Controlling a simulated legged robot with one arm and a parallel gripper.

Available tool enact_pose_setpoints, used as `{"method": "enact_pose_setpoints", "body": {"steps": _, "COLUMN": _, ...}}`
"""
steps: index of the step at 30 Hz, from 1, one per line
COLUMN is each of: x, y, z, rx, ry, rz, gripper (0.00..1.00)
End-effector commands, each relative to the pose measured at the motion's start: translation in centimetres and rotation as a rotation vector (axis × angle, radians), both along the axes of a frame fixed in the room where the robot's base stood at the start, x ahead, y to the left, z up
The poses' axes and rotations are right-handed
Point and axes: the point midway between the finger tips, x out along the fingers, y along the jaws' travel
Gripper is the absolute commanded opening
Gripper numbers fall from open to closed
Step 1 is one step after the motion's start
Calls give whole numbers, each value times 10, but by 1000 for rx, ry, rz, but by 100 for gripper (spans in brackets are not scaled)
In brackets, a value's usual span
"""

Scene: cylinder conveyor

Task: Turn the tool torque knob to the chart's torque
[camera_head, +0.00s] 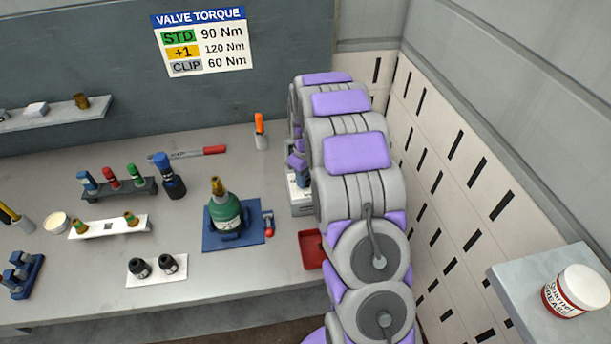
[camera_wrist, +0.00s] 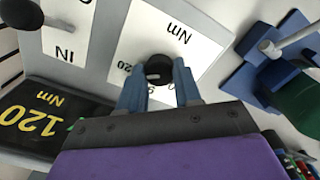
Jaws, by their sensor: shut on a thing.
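The torque chart (camera_head: 203,42) on the back wall reads STD 90 Nm in green, +1 120 Nm in yellow and CLIP 60 Nm in grey. The grey tool box (camera_head: 303,207) stands at the right of the bench, partly hidden by my arm. In the wrist view, my gripper (camera_wrist: 160,82) has its blue fingers on both sides of the black torque knob (camera_wrist: 159,67), shut on it. The knob sits on a white dial plate (camera_wrist: 135,45) marked Nm; its pointer is unclear. A black display (camera_wrist: 30,120) shows 120 Nm in yellow, upside down in the picture.
A green valve (camera_head: 225,214) with a brass top sits in a blue fixture (camera_head: 212,241) left of the tool box. A red tray (camera_head: 312,250) lies beside my arm. A slatted wall (camera_head: 440,170) stands close on the right.

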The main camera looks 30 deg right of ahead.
Motion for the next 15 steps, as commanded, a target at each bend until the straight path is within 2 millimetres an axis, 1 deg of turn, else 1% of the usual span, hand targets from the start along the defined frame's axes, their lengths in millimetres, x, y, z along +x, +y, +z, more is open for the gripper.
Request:
{"method": "enact_pose_setpoints", "body": {"steps": 1, "x": 1, "y": -1, "z": 1, "rx": -2, "ry": -4, "rz": 0, "gripper": 3}}
{"method": "enact_pose_setpoints", "body": {"steps": 2, "x": 1, "y": -1, "z": 1, "rx": -2, "ry": -4, "rz": 0, "gripper": 35}}
{"method": "enact_pose_setpoints", "body": {"steps": 3, "x": 1, "y": -1, "z": 1, "rx": -2, "ry": -4, "rz": 0, "gripper": 39}}
{"method": "enact_pose_setpoints", "body": {"steps": 9, "x": 1, "y": -1, "z": 0, "rx": -1, "ry": -3, "rz": 0, "gripper": 58}}
{"method": "enact_pose_setpoints", "body": {"steps": 15, "x": 0, "y": 0, "z": 0, "rx": -1, "ry": -1, "rz": 0, "gripper": 59}}
